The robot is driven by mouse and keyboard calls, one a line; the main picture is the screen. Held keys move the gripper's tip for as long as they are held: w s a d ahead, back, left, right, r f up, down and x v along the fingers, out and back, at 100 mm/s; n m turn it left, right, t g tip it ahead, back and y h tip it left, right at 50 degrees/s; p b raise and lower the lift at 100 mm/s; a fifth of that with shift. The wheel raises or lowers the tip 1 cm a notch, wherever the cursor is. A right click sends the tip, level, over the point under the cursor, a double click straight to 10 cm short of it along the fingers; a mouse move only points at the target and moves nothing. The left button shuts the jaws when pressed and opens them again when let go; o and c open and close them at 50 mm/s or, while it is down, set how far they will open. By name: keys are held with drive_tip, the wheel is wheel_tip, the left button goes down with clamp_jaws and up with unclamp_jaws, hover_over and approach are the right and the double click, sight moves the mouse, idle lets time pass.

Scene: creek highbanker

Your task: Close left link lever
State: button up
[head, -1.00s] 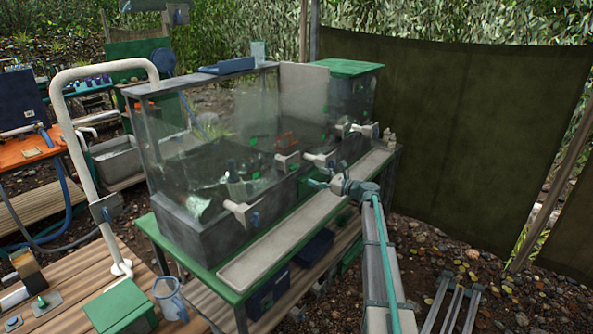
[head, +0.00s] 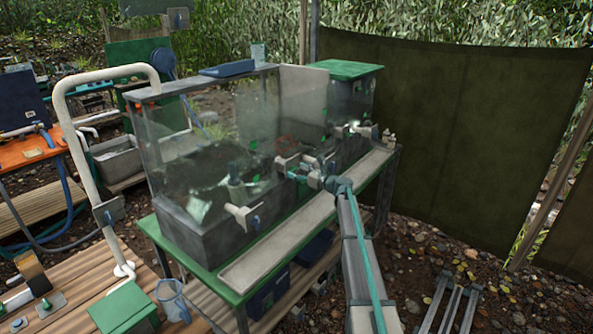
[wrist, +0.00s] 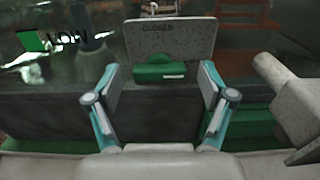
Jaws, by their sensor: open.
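In the wrist view a grey plate (wrist: 168,38) marked CLOSED is fixed to the clear tank front. A green handle with a pale bar (wrist: 160,72) sits at its lower edge and looks like the lever. My gripper (wrist: 160,68) is open, with one teal finger on each side of the handle. The fingers look apart from it, but I cannot tell the remaining depth. In the head view my gripper (head: 308,180) is at the middle of the tank front, where it partly hides the fittings and the lever cannot be made out.
A pale spout (wrist: 290,95) juts out close to the right finger. Another white spout (head: 243,215) stands out at the tank's near end. A long pale tray (head: 285,245) runs below the fittings on the green bench. A green LOW mark (wrist: 30,40) is at left.

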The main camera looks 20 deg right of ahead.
drive_tip(key=shift+w+a, duration=0.15)
drive_tip(key=shift+w, duration=0.05)
drive_tip(key=c, duration=1.2)
drive_tip(key=shift+o, duration=0.2)
drive_tip(key=shift+f+n+b, duration=0.15)
drive_tip(key=shift+n+b, duration=0.15)
drive_tip(key=shift+b, duration=0.3)
drive_tip(key=n+b, duration=1.7)
drive_tip(key=b, duration=0.6)
drive_tip(key=shift+n+b, duration=0.3)
